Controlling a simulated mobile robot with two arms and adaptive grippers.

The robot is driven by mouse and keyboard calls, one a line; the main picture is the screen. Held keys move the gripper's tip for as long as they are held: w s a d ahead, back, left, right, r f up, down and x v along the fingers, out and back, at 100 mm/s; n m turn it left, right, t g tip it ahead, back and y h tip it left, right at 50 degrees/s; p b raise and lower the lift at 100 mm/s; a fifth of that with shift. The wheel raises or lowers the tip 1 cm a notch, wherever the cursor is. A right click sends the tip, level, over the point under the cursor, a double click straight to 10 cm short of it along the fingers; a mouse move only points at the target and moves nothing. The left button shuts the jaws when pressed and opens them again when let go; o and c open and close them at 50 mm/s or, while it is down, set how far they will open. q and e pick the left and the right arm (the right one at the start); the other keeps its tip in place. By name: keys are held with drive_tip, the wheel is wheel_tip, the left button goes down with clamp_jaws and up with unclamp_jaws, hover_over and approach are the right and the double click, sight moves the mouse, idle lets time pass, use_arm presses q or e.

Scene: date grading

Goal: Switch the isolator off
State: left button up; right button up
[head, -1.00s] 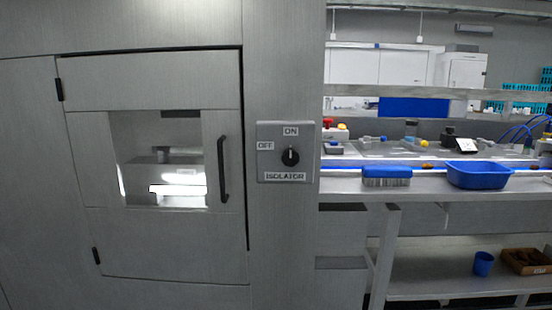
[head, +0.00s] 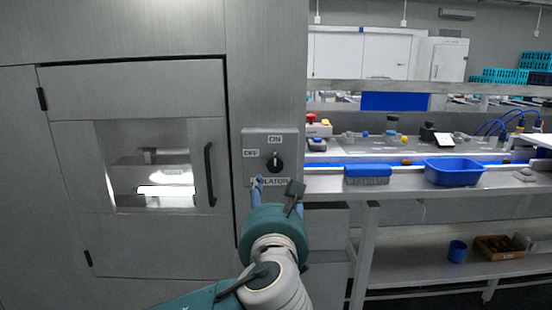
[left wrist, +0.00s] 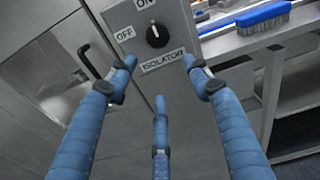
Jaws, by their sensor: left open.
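The isolator (head: 248,137) is a grey box on the metal cabinet wall, with ON, OFF and ISOLATOR labels. Its black round knob (head: 274,162) has its white mark toward ON at the top; OFF is to the left. The knob also shows in the left wrist view (left wrist: 157,36), ahead of the fingers. My left gripper (head: 276,187) is open and empty, with blue fingers, just below the knob and in front of the ISOLATOR label, partly hiding it. In the wrist view the gripper (left wrist: 160,72) looks apart from the knob. My right gripper is not in view.
A cabinet door (head: 75,150) with a window and a dark vertical handle (head: 209,174) is left of the isolator. To the right, a metal bench (head: 330,184) carries a blue brush (head: 367,171) and a blue tub (head: 454,172). A red button (head: 311,117) stands behind.

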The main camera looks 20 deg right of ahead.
sight(275, 164)
use_arm(q)
drive_tip(key=shift+m+t+h, duration=0.3)
drive_tip(key=shift+m+t, duration=0.1)
drive_tip(key=shift+m, duration=0.5)
drive_tip(key=w+d+r+p, duration=0.1)
drive_tip(key=w, duration=0.1)
drive_tip(key=w+d+r+p, duration=0.1)
drive_tip(key=w, duration=0.1)
drive_tip(key=w+d+r+p, duration=0.1)
drive_tip(key=w, duration=0.1)
drive_tip(key=shift+w+r+p, duration=0.1)
drive_tip(key=shift+w+p, duration=0.2)
drive_tip(key=shift+w, duration=0.1)
drive_tip(key=shift+w+d, duration=0.2)
drive_tip(key=shift+w, duration=0.45)
drive_tip(key=c, duration=1.1)
